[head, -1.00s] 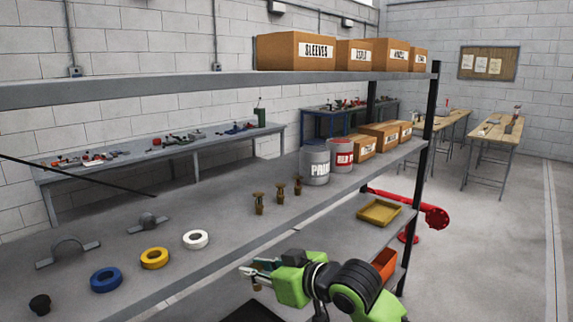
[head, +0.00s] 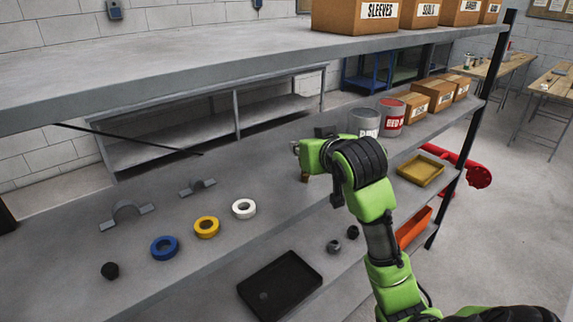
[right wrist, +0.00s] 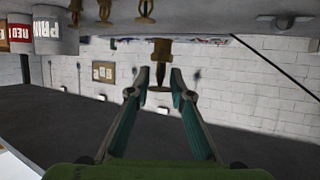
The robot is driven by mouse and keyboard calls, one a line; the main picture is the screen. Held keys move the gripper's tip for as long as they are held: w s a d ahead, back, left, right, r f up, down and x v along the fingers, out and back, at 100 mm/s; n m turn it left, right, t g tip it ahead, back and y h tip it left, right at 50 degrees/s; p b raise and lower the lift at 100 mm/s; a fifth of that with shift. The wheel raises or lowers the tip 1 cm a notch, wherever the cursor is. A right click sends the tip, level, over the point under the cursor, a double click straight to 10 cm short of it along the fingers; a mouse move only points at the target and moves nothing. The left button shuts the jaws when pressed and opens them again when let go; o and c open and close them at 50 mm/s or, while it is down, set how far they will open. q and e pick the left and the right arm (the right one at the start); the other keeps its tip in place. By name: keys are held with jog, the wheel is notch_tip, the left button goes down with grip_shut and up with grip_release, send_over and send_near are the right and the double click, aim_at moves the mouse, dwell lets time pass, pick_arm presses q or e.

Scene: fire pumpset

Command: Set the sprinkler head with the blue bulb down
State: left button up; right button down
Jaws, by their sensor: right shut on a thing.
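My right gripper (right wrist: 160,79) is shut on a brass sprinkler head (right wrist: 161,49) in the right wrist view, which is upside down. The held head is just off the shelf's edge in that picture; whether it touches the shelf I cannot tell. Its bulb colour does not show. Several more brass sprinkler heads stand on the shelf (right wrist: 220,12), the nearest of them (right wrist: 146,11) close beside the held one. In the head view my right arm reaches over the middle shelf (head: 135,250) and hides most of the heads. My left gripper is not in view.
Blue (head: 164,248), yellow (head: 206,228) and white (head: 244,208) tape rolls lie left of my arm, with bare shelf between. Paint cans (head: 391,117) stand beyond it. A black tray (head: 303,275) and yellow tray (head: 421,170) sit lower. An upper shelf (head: 200,75) overhangs.

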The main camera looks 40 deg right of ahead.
jog(key=w+a+f, duration=0.2)
jog(key=f, duration=0.1)
jog(key=w+a+f+p, duration=0.1)
jog(key=w+f, duration=0.1)
jog(key=shift+f, duration=0.25)
jog(key=f, duration=0.1)
jog(key=f+p, duration=0.2)
jog(key=shift+w+a+f, duration=0.3)
jog(key=shift+a, duration=0.1)
jog(key=shift+f, duration=0.15)
jog(key=shift+s+d, duration=0.1)
jog(key=c, duration=1.8)
grip_release()
jog(key=shift+f, duration=0.15)
